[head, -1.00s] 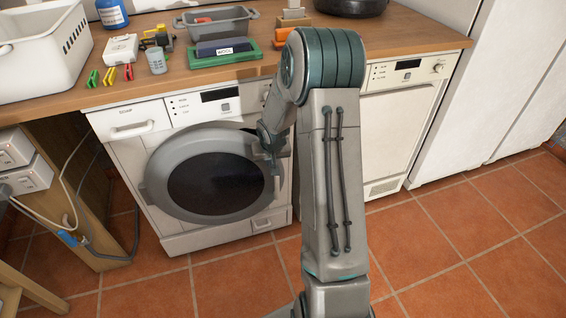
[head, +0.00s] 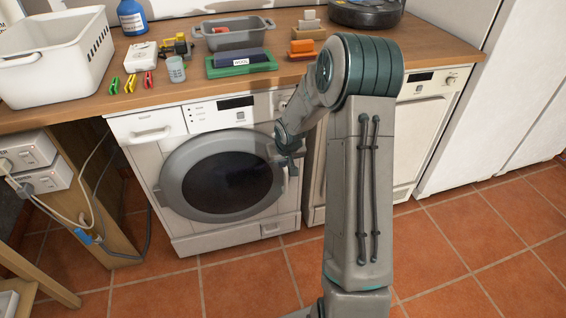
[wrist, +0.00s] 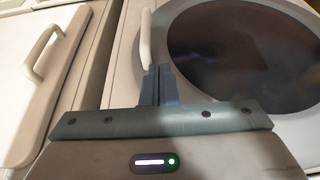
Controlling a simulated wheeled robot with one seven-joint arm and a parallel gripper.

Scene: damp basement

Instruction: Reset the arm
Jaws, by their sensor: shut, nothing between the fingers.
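My gripper (head: 290,165) is shut and empty, in front of the right edge of the washing machine's round door (head: 222,175). In the wrist view my gripper's fingers (wrist: 158,82) are together, and their tips overlap the lower end of the door's pale handle (wrist: 145,38) in the picture. I cannot tell whether they touch it. The round door looks shut against the machine, with its dark glass at the right of the wrist view. My arm is bent, with its elbow high at the right of the machine.
A wooden counter (head: 180,92) above holds a white basket (head: 55,62), a grey bin (head: 235,35), a green tray (head: 240,70), coloured clips and a cup (head: 176,69). A second white appliance (head: 425,125) stands to the right. Tiled floor in front is clear.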

